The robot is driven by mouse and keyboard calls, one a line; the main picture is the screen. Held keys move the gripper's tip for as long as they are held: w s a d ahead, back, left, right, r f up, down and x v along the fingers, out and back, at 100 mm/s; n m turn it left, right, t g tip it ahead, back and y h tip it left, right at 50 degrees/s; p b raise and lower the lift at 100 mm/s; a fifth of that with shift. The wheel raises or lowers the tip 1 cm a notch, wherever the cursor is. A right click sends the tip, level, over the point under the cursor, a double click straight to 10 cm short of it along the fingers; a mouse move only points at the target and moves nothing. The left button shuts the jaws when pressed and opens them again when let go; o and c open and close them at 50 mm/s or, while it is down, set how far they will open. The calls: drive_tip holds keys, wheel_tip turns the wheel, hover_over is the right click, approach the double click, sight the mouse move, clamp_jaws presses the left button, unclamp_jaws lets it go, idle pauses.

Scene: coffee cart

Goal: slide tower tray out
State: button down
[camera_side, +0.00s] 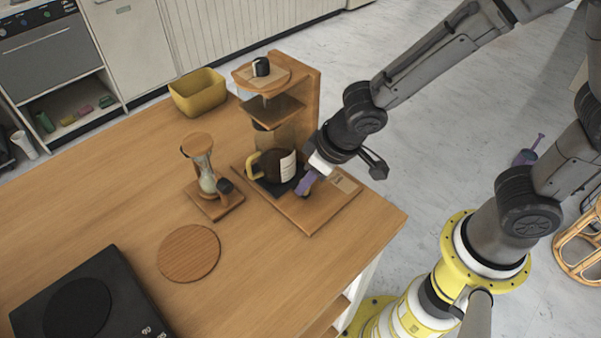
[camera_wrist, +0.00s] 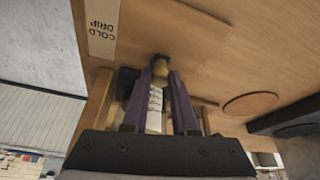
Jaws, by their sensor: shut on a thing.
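The wooden cold drip tower (camera_side: 308,92) stands on the counter's right side, with shelves above a flat wooden base (camera_side: 316,217). A dark tray (camera_side: 262,187) shows at the base under a carafe (camera_side: 272,167) with dark contents and a yellow handle. My gripper (camera_side: 304,187) is low over the base, right in front of the carafe. In the wrist view its purple fingers (camera_wrist: 161,82) are shut on a small brass-coloured knob (camera_wrist: 160,66). The fingers hide most of the tray's front, so how the knob joins it cannot be seen.
A yellow bin (camera_side: 198,94) stands behind. The base's front right, by its label (camera_side: 345,184), is bare.

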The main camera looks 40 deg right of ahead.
drive_tip(key=s, duration=0.8)
drive_tip(key=shift+s+a+r, duration=0.1)
drive_tip(key=shift+s, duration=0.55)
drive_tip(key=c, duration=0.7)
unclamp_jaws()
drive_tip(key=shift+s+r, duration=0.15)
drive_tip(key=shift+r, duration=0.25)
drive_tip(key=v, duration=1.3)
